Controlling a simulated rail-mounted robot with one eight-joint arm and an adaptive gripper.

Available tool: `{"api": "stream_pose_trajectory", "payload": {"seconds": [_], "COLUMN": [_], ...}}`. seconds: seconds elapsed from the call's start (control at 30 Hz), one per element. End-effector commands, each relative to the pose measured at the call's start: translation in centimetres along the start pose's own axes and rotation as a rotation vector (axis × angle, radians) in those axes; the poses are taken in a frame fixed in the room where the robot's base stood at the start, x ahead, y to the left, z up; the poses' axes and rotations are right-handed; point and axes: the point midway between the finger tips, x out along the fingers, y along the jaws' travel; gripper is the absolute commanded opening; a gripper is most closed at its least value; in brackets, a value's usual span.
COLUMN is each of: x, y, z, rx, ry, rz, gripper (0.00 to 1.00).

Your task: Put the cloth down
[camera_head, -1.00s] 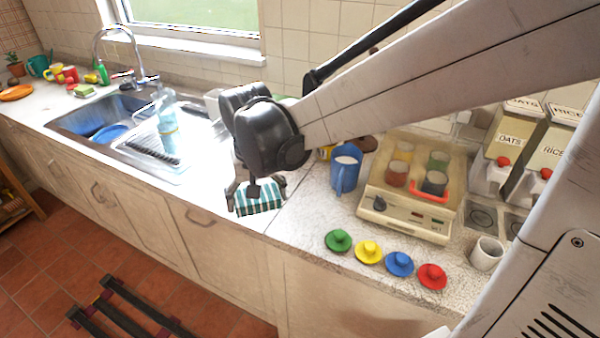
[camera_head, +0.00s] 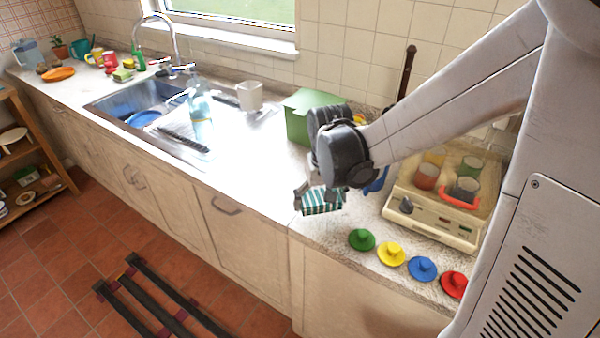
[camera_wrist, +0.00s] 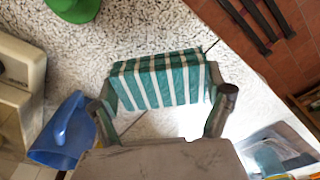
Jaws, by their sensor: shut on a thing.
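The cloth (camera_head: 322,202) is a folded, block-shaped piece with green and white stripes. My gripper (camera_head: 320,199) is shut on it, with a finger at each end. In the wrist view the cloth (camera_wrist: 160,82) sits between the two fingertips of my gripper (camera_wrist: 163,98), its striped side facing the camera. It is over the speckled worktop (camera_wrist: 150,30), near the front edge. I cannot tell whether it touches the worktop.
Green, yellow, blue and red lids line the front edge, the green lid (camera_head: 361,240) nearest. A blue jug (camera_wrist: 62,130) is close beside my gripper. A green box (camera_head: 300,118) stands behind, and a bottle (camera_head: 199,115) by the sink. The draining side left of my gripper has free room.

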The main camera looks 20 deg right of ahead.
Motion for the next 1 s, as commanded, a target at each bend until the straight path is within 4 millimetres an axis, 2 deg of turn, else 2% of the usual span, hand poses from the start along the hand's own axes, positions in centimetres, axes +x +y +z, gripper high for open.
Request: {"api": "stream_pose_trajectory", "payload": {"seconds": [0.4, 0.87, 0.9, 1.0], "x": [3.9, 4.6, 4.5, 4.4], "y": [0.2, 0.2, 0.2, 0.2], "z": [0.3, 0.4, 0.4, 0.4], "rx": [0.0, 0.001, 0.001, 0.001], "ry": [0.0, 0.0, 0.0, 0.0], "rz": [0.0, 0.0, 0.0, 0.0], "gripper": [0.45, 0.45, 0.89, 1.0]}}
